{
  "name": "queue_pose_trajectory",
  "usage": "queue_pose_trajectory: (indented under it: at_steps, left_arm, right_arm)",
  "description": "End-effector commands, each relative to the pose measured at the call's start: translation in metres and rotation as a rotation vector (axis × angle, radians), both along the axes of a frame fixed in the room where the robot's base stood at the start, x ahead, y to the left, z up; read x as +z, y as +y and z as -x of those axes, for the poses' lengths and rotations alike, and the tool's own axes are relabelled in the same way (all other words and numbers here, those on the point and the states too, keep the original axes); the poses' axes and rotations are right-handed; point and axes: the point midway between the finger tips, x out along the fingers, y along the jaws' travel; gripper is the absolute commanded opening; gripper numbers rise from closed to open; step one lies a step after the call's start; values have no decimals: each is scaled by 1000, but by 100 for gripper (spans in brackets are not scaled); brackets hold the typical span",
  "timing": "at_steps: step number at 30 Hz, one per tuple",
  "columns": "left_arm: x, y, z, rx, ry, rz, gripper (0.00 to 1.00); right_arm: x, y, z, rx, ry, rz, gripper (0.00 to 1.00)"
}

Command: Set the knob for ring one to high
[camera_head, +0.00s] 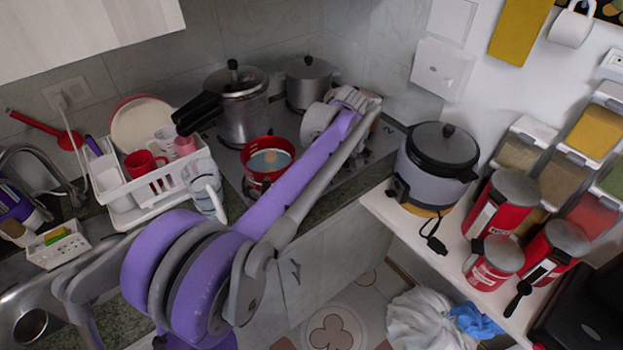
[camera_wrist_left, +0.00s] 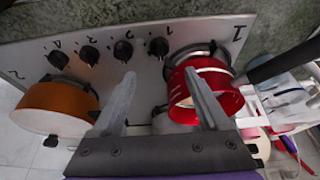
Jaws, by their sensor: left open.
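The stove's dark knobs stand in a row on its steel panel (camera_wrist_left: 190,32) in the left wrist view. The rightmost knob (camera_wrist_left: 158,47) has a handwritten mark beside it that looks like a 1. The other knobs (camera_wrist_left: 123,50) run off to its left. A large 1 (camera_wrist_left: 237,35) is written beside the burner with the red pot (camera_wrist_left: 207,90). My left gripper (camera_wrist_left: 157,73) is open and empty, its fingertips just short of the rightmost knob. In the head view my left arm reaches over the stove and its wrist hides the knobs. My right gripper is out of view.
The red pot (camera_head: 268,160) stands close beside my left fingers. An orange pot (camera_wrist_left: 60,105) sits at the panel's other end in the wrist view. A pressure cooker (camera_head: 237,108) and a steel pot (camera_head: 308,82) stand behind. A rice cooker (camera_head: 437,160) is on the right counter.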

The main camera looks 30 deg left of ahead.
Motion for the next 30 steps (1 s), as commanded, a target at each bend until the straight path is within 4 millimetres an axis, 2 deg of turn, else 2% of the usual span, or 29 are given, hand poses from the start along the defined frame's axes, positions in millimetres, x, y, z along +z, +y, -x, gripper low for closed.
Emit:
queue_pose_trajectory:
  at_steps: [5,12,18,24,30]
  left_arm:
    - [-18,7,-4,6,-1,-1,78]
    - [-61,24,-10,4,-1,-1,78]
    - [-88,34,-14,3,-1,0,78]
    - [-98,38,-16,2,-1,-1,78]
    - [-99,38,-16,2,-1,0,78]
  right_arm:
    - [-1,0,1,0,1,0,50]
    - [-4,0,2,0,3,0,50]
    - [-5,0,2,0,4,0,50]
    - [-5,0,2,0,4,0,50]
    - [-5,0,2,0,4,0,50]
